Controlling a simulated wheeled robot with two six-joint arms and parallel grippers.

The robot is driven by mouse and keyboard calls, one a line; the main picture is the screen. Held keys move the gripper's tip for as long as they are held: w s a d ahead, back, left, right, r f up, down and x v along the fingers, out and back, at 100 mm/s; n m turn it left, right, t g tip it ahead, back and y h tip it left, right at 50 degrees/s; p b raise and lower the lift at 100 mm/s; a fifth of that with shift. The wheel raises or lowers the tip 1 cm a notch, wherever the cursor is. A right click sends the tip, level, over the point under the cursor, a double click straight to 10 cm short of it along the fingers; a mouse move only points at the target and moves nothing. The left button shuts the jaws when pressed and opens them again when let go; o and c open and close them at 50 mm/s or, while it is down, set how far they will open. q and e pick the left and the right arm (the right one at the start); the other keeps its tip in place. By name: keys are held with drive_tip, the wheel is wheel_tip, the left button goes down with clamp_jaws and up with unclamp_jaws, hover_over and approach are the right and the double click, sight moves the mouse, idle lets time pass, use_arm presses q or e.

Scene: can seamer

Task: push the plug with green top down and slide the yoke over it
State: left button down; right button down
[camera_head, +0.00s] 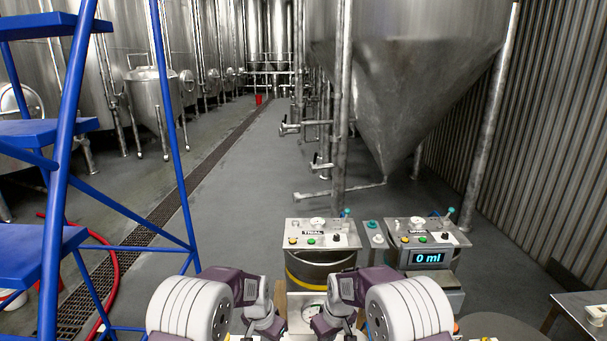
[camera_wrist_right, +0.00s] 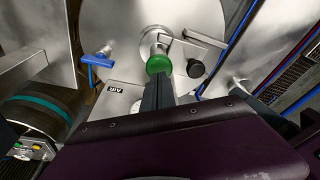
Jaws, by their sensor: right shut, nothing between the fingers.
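The plug's green top (camera_wrist_right: 158,62) shows in the right wrist view, on a round metal plate. A bright metal neck (camera_wrist_right: 157,42) shows at its far side. My right gripper (camera_wrist_right: 157,80) is shut and empty. Its dark fingertips are right by the near edge of the green top; I cannot tell whether they touch it. A curved metal piece by the neck may be the yoke, but I cannot be sure. In the head view both arms reach down in front, and the fingers of my left gripper do not show.
A black knob (camera_wrist_right: 195,68) and a blue-handled valve (camera_wrist_right: 97,61) stand on either side of the plug. In the head view are two machines with control panels (camera_head: 322,233) and a "0 ml" display (camera_head: 428,258), blue stairs (camera_head: 60,200) at left and a table (camera_head: 585,312) at right.

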wheel_tip(320, 180, up, 7)
drive_tip(key=p, duration=0.5)
drive_tip(key=shift+r, duration=0.15)
